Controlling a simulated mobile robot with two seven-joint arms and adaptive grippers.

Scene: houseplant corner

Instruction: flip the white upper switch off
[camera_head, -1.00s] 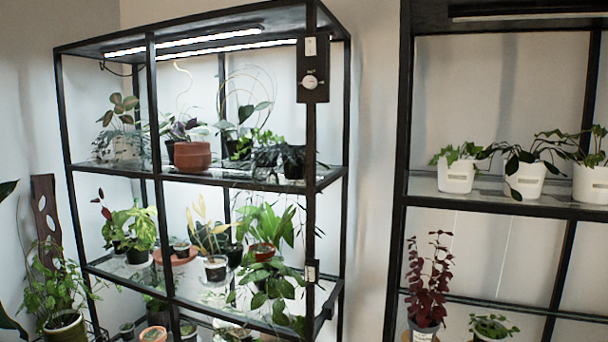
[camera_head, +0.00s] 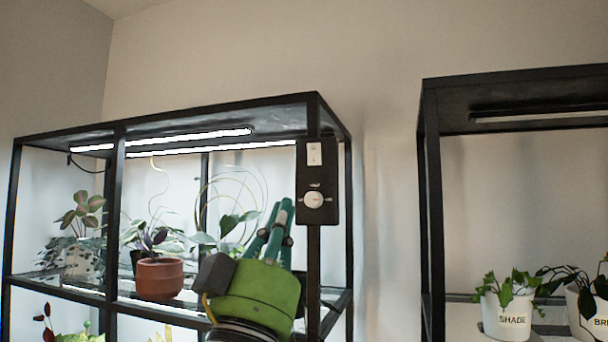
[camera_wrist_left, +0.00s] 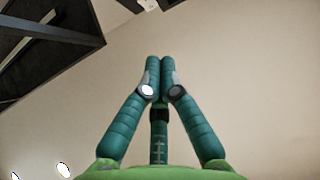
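The white upper switch (camera_head: 314,154) sits at the top of a black control panel (camera_head: 330,180) on the front post of the left shelf. A round white dial (camera_head: 313,200) is below it on the same panel. My left gripper (camera_head: 285,206) is in front of the shelf, just left of and below the dial, fingers pointing up. In the left wrist view its green fingers (camera_wrist_left: 162,62) meet at the tips with nothing between them. Whether it touches the panel cannot be told. My right gripper is not in view.
The left shelf's two light bars (camera_head: 200,139) are lit. A terracotta pot (camera_head: 160,278) stands on its upper shelf behind my gripper. Bare wall lies between the shelves.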

